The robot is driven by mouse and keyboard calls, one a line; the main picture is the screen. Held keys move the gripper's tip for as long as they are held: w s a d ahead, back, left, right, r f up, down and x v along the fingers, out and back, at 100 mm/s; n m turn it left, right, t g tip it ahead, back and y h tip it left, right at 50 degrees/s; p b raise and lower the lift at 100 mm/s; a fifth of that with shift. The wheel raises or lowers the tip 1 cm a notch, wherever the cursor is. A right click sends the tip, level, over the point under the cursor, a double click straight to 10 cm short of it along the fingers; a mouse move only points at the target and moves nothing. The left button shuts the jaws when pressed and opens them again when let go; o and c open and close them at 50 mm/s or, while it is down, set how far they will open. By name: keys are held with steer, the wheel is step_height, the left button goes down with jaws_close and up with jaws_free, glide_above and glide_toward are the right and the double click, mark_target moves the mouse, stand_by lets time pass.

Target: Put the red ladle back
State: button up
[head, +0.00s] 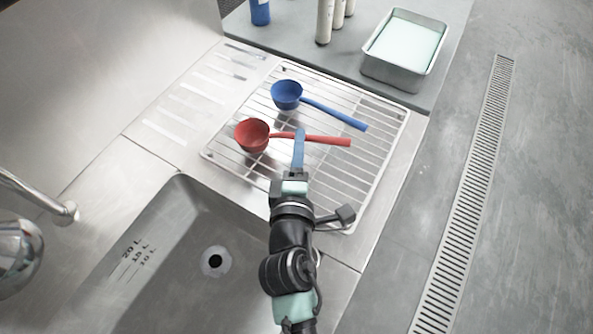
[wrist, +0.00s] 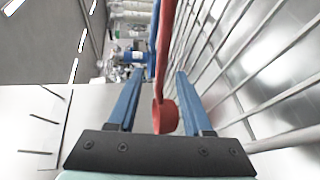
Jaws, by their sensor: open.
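The red ladle (head: 252,134) lies on the wire rack (head: 378,160), its bowl to the left and its handle pointing right. My gripper (head: 299,137) is at the ladle's handle, seen from above with its blue fingers. In the wrist view the red ladle (wrist: 164,112) runs between the two open fingers of my gripper (wrist: 157,85), with space on both sides. I cannot tell whether either finger touches the handle. A blue ladle (head: 287,95) lies on the same rack, behind the red one.
A sink (head: 190,215) with a drain is at the front left, with a tap (head: 66,212) beside it. A metal tray (head: 371,69) and several bottles (head: 325,22) stand on the grey counter behind. A floor grate (head: 470,190) runs along the right.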

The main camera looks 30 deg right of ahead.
steer(key=b+v, duration=0.1)
steer(key=v, duration=0.7)
stand_by(0.4)
